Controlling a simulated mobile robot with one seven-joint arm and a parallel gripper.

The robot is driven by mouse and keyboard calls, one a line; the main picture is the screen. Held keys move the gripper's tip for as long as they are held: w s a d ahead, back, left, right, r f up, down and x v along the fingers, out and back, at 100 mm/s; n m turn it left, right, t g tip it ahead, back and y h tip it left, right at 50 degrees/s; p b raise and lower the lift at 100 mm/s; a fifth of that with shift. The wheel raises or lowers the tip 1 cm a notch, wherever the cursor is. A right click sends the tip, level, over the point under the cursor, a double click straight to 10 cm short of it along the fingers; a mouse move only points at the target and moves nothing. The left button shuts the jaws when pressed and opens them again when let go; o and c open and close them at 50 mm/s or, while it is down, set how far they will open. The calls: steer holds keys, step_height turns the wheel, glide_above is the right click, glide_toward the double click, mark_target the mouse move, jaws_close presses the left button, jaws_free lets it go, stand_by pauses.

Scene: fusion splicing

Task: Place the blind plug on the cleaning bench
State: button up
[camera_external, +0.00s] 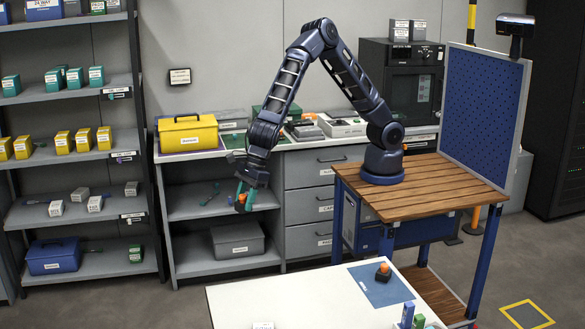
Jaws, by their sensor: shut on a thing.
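My gripper (244,199) hangs pointing down at the end of my arm, in front of the grey cabinet. Its teal fingers are shut on a small orange and dark piece (240,200), which looks like the blind plug but is partly hidden by the fingers. A white-topped bench (290,293), which may be the cleaning bench, stands in the foreground, below and to the right of my gripper. The held piece is in the air, apart from this bench.
On the white bench are a blue mat (366,288) bearing a black and orange item (383,272), and blue and green boxes (407,315) at the front. The bench's left half is mostly clear. A yellow case (188,134) stands on the cabinet. Shelves (75,158) hold several boxes at left.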

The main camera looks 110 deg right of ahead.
steer(key=s+a+n+y, duration=0.1)
steer(key=s+a+n, duration=0.1)
steer(key=s+a, duration=0.65)
steer(key=s+a+n, duration=0.2)
steer(key=s+a, duration=0.3)
steer(key=a, duration=0.6)
steer(key=shift+g, duration=0.4)
steer(key=f, duration=2)
steer(key=shift+d, duration=0.2)
steer(key=shift+s+f, duration=0.1)
steer(key=shift+f, duration=0.05)
steer(key=o, duration=1)
steer(key=shift+d+r, duration=0.1)
steer(key=shift+r, duration=0.4)
steer(key=v, duration=1.1)
steer(key=shift+d, duration=0.25)
steer(key=shift+s, duration=0.1)
